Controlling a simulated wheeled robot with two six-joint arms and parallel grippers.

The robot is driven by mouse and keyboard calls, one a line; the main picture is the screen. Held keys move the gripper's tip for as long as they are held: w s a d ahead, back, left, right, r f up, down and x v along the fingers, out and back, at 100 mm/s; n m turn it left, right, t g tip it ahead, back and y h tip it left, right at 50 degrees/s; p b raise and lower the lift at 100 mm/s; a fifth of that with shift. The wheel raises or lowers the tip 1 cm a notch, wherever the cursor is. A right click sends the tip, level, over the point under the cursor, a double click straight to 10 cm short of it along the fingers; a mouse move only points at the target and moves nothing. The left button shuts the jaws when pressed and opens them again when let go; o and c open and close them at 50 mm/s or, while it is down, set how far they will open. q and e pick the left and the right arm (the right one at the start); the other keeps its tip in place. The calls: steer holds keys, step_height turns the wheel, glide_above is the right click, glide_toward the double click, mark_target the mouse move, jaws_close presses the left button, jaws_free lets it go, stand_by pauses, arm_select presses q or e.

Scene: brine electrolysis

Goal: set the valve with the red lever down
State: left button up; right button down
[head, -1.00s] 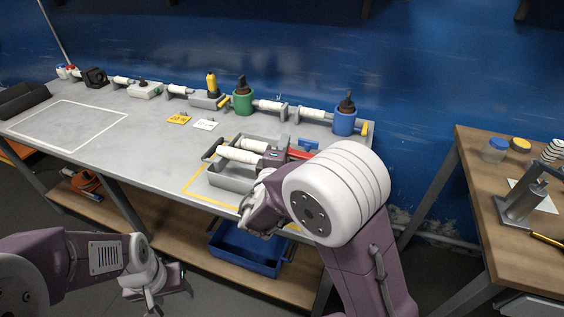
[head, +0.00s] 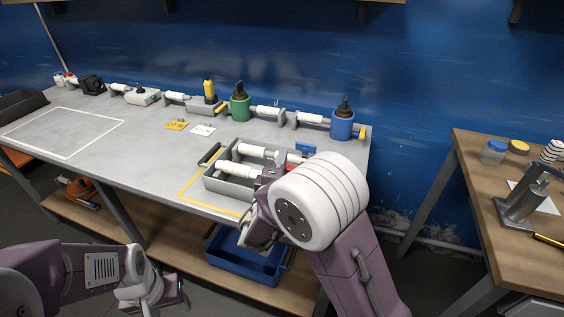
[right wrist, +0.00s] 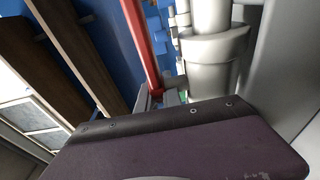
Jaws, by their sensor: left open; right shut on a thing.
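The valve with the red lever (head: 291,159) is mostly hidden behind my right arm in the head view, at the right end of the grey tray (head: 222,187). In the right wrist view its long red lever (right wrist: 142,45) runs beside a grey body (right wrist: 215,62). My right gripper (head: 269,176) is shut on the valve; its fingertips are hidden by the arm. Whether the valve touches the tray or table cannot be told. My left gripper (head: 168,294) is open and empty, low in front of the table.
White-bodied parts (head: 240,172) lie in the tray. Yellow and white cards (head: 176,125) lie nearby. The white-outlined area (head: 65,132) is clear. A wooden table (head: 480,175) stands at right.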

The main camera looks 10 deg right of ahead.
steer(key=c, duration=1.6)
jaws_free()
steer(key=shift+s+f, duration=0.1)
steer(key=shift+f, duration=0.3)
steer(key=shift+o, duration=0.4)
steer(key=shift+f, duration=0.1)
steer(key=shift+r+p, duration=0.4)
steer(key=shift+p, duration=0.25)
steer(key=shift+s+a+f, duration=0.1)
steer(key=shift+s+a, duration=0.1)
steer(key=shift+a, duration=0.05)
steer(key=v, duration=1.1)
steer(key=shift+s+r, duration=0.15)
steer(key=shift+r, duration=0.2)
